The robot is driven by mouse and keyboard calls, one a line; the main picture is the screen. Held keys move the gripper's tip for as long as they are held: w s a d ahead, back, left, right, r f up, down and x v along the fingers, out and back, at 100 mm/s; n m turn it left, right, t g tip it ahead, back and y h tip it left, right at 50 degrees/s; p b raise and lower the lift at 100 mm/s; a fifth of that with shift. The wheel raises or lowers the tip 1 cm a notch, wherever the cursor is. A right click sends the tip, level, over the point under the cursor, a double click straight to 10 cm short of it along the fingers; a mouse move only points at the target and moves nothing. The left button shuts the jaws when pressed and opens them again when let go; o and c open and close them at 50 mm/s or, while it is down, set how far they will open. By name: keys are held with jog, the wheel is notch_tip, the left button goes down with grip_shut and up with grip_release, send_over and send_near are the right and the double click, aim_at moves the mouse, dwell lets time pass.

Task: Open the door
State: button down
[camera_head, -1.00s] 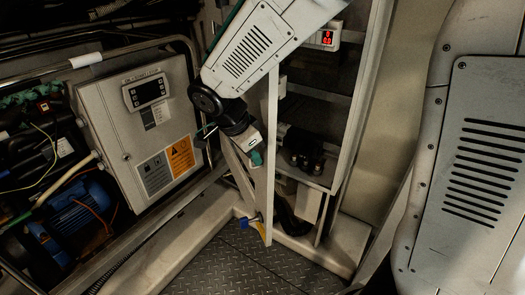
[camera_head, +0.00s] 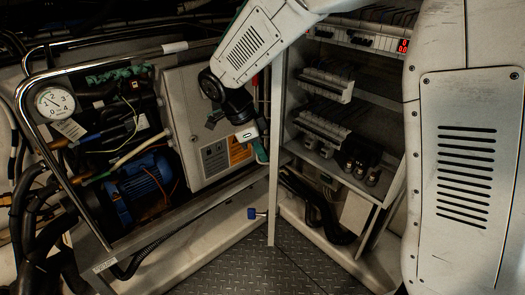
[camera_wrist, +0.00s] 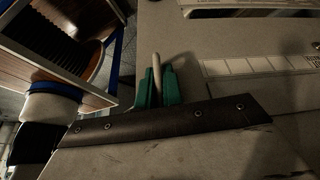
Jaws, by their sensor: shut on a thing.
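The cabinet door (camera_head: 273,185) shows in the head view as a narrow, pale upright strip, seen nearly edge-on. The cabinet stands open to its right, with the shelves inside in plain view. My gripper (camera_head: 261,153) is at the left side of the door, partly hidden by my wrist and the door's edge. In the wrist view, the green fingers of my gripper (camera_wrist: 158,86) are closed around a pale, rod-like handle (camera_wrist: 156,65). A pale panel (camera_wrist: 220,45) lies behind it.
Inside the cabinet are rows of breakers (camera_head: 325,82) and dark round components (camera_head: 362,165). Left of the door stand a grey control box (camera_head: 185,110), a blue motor (camera_head: 145,190) and a gauge (camera_head: 55,102). A blue-ended lever (camera_head: 252,213) is low by the door. Metal floor (camera_head: 240,265) lies in front.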

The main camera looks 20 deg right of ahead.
jog(key=c, duration=1.8)
grip_release()
jog(key=shift+v, duration=3.95)
